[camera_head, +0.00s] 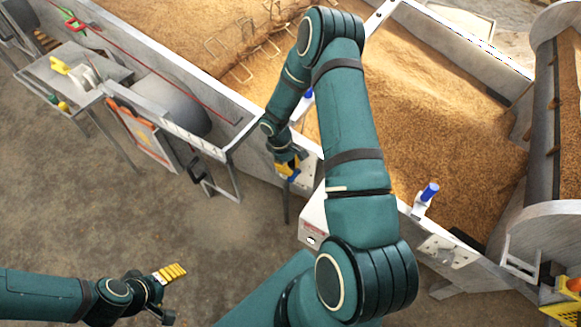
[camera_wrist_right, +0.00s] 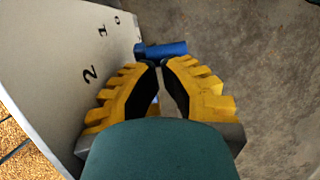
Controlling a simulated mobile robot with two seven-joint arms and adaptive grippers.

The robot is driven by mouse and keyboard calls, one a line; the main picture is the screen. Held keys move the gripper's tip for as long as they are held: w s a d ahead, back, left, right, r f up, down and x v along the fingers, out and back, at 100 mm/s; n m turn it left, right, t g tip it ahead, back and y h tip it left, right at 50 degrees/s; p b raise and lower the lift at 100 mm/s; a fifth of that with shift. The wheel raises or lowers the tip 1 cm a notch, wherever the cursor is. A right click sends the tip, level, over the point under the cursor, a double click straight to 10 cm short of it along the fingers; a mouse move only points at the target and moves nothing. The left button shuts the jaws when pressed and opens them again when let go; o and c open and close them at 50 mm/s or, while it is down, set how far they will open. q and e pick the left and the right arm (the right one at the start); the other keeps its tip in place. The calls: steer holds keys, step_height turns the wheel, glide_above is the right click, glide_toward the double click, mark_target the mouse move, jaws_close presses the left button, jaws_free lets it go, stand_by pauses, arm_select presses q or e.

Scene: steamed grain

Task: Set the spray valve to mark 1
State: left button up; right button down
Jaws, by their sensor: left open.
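The spray valve's blue handle (camera_wrist_right: 165,48) sticks out from a pale panel (camera_wrist_right: 60,60) in the right wrist view. The panel carries the black marks 2 (camera_wrist_right: 90,75), 1 (camera_wrist_right: 102,31) and 0 (camera_wrist_right: 117,20). I cannot tell which mark the valve is set to. My right gripper (camera_wrist_right: 160,65) has its yellow fingertips nearly together, right at the handle's near side; the handle lies across just beyond the tips. In the head view the right gripper (camera_head: 288,168) is by the trough's corner, with a bit of blue beside it. My left gripper (camera_head: 172,294) is open and empty over the floor.
A metal trough of grain (camera_head: 440,120) fills the right and back. Another blue handle (camera_head: 430,191) stands on its near edge. A metal table (camera_head: 75,75) is at the upper left. An orange-framed board (camera_head: 147,140) hangs by the trough. The floor at left is clear.

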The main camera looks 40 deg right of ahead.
steer(key=s+d+r+p+v, duration=0.1)
steer(key=s+p+v, duration=0.15)
steer(key=v, duration=1.05)
steer(key=s+a+f+n+t+h+b, duration=0.1)
steer(key=s+a+f+n+h, duration=0.1)
steer(key=a+f+n+h, duration=0.3)
steer(key=s+a+f+n+h+b, duration=0.15)
steer(key=f+n, duration=0.25)
steer(key=f, duration=0.4)
steer(key=s+a+f+n+t+h, duration=0.1)
steer(key=s+a+f+n+h, duration=0.2)
steer(key=a+f+n+h, duration=0.25)
steer(key=w+d+f+n+t+h+b, duration=0.1)
steer(key=w+d+f+n+t, duration=0.15)
steer(key=d, duration=0.25)
steer(key=w+d+f+n+t+b, duration=0.1)
steer(key=d+f+n+t+b, duration=0.15)
steer(key=d, duration=0.25)
step_height(320, 180, up, 4)
steer(key=shift+w+d+f+m+g+p, duration=0.1)
steer(key=shift+w+d+m+g+p, duration=0.05)
steer(key=shift+m+g+p, duration=0.15)
